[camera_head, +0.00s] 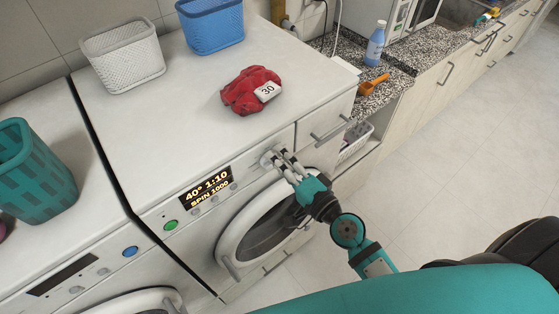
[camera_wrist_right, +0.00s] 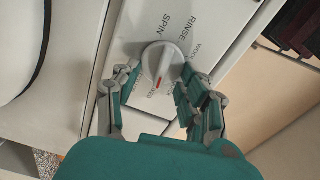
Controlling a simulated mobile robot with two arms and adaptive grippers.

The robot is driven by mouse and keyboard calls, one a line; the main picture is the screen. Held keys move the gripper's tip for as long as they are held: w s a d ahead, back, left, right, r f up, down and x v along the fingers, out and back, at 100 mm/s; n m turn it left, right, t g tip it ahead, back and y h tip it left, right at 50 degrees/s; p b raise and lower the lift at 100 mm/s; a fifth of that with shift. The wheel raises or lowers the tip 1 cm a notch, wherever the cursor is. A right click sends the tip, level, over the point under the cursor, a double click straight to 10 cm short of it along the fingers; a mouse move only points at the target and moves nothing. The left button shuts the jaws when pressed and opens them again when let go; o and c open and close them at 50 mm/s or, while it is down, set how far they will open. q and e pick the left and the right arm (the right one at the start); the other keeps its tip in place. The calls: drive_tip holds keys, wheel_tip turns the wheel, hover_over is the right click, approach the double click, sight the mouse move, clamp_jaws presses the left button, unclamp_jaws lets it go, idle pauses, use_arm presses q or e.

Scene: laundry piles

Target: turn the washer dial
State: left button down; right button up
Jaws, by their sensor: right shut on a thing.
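The washer dial (camera_wrist_right: 161,60) is a pale round knob with a raised grip bar and a red mark, on the white washer's front panel. Words such as SPIN and RINSE are printed around it. My right gripper (camera_wrist_right: 156,74) is shut on the dial, with teal and grey fingers on both sides of it. In the head view my right gripper (camera_head: 277,160) reaches the right end of the panel and mostly hides the dial. The washer (camera_head: 150,120) has a lit display (camera_head: 207,188) reading 40° 1:10, SPIN 1000. My left gripper is not in view.
A red cloth (camera_head: 245,90) with a white tag marked 30 lies on the washer top, near white (camera_head: 122,55) and blue (camera_head: 211,25) baskets. A teal basket (camera_head: 35,175) stands on the left machine. The round door (camera_head: 226,238) is below the panel.

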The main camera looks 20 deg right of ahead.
drive_tip(key=shift+f+m, duration=0.2)
drive_tip(key=shift+m, duration=1.75)
drive_tip(key=shift+f+m, duration=0.15)
drive_tip(key=shift+m, duration=1.8)
drive_tip(key=o, duration=1.1)
drive_tip(key=shift+f, duration=0.1)
drive_tip(key=v, duration=1.2)
